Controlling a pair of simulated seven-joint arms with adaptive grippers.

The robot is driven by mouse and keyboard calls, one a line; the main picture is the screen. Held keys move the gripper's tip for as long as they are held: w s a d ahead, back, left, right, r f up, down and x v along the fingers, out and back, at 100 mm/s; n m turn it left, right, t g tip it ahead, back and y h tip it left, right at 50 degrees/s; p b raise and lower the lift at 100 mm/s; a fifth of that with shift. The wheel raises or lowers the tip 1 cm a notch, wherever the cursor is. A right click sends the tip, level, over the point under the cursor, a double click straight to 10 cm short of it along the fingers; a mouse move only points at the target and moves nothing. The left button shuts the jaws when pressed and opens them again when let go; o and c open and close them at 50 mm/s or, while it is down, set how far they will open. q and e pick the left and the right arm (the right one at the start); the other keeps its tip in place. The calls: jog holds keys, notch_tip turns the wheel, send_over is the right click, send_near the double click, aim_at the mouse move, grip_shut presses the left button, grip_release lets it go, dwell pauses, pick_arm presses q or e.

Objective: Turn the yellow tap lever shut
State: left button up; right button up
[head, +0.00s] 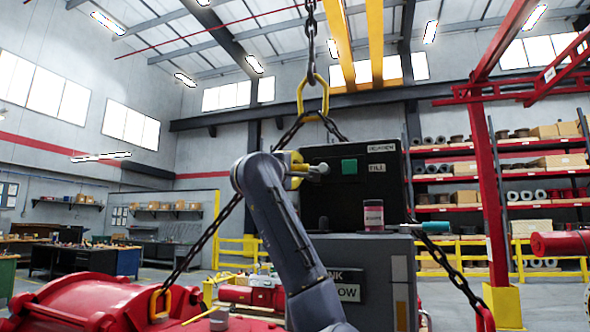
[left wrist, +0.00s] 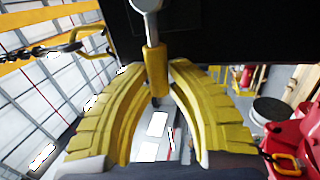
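The yellow tap lever (left wrist: 155,72) extends from a silver tap stem (left wrist: 148,8) in the left wrist view. In the head view the silver tap (head: 318,169) sticks out of the front of a black box. My left gripper (head: 293,170) is right at the tap, and its wrist hides most of the lever there. In the left wrist view its two yellow fingers (left wrist: 158,85) are apart, one on each side of the lever's end. A narrow gap shows on the right; contact on the left is unclear. My right gripper is out of view.
The black box (head: 345,190) has a green square and a FILL label. A chain (head: 205,240) slants past on the left. Red machinery (head: 90,300) fills the lower left.

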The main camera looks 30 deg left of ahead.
pick_arm(q)
jog(key=o, duration=0.4)
jog(key=shift+d, duration=0.1)
jog(key=shift+o, duration=0.2)
jog(key=shift+s, duration=0.1)
jog(key=v, duration=1.1)
jog(key=shift+s, duration=0.35)
jog(key=shift+f, duration=0.15)
